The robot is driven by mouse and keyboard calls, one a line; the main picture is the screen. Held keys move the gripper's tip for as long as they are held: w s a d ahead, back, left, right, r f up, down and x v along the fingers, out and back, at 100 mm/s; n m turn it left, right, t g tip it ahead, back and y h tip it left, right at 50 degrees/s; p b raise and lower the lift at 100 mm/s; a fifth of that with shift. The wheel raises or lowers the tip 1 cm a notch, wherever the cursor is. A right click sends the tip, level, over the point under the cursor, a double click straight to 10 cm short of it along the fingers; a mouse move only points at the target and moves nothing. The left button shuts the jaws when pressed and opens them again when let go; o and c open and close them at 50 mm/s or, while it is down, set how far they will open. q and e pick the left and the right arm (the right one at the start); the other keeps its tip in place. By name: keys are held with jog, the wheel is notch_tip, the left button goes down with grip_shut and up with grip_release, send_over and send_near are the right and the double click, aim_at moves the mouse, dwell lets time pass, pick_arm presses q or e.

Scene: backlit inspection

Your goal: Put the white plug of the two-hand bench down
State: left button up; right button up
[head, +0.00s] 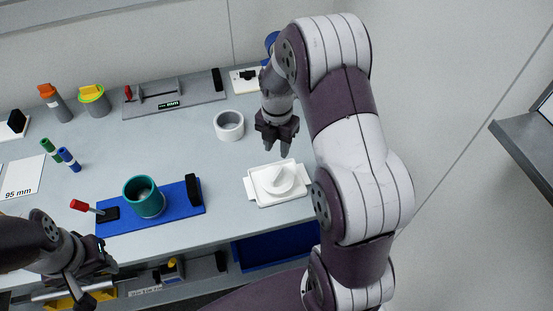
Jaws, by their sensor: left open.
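A white rounded piece with a raised part, which looks like the white plug (278,178), rests on a white tray (292,198) at the bench's right front. White on white makes its outline hard to read. My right gripper (277,150) points down above and behind the tray, apart from the piece; its fingers look spread with nothing visible between them. A blue board (178,211) carries a teal cup (146,205), a red-handled clamp (82,206) and a black block. Something pale shows inside the cup. My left gripper (90,280) is open and empty at the bench's front left edge.
A white tape roll (229,125) stands behind the tray. A grey fixture plate (175,96), orange- and yellow-topped containers and green and blue markers are further back and left. A blue bin (275,246) is below the front edge. The bench between cup and tape roll is clear.

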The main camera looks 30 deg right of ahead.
jog(key=s+a+r+m, duration=0.1)
jog(key=s+a+m, duration=0.2)
jog(key=m, duration=0.5)
jog(key=s+a+r+m+t, duration=0.1)
jog(key=s+a+r+m, duration=0.1)
jog(key=s+m, duration=0.4)
jog(key=s+a+r+m, duration=0.2)
jog(key=s+a+m, duration=0.2)
jog(key=m, duration=0.6)
jog(key=shift+s+r, duration=0.15)
jog(key=shift+s, duration=0.05)
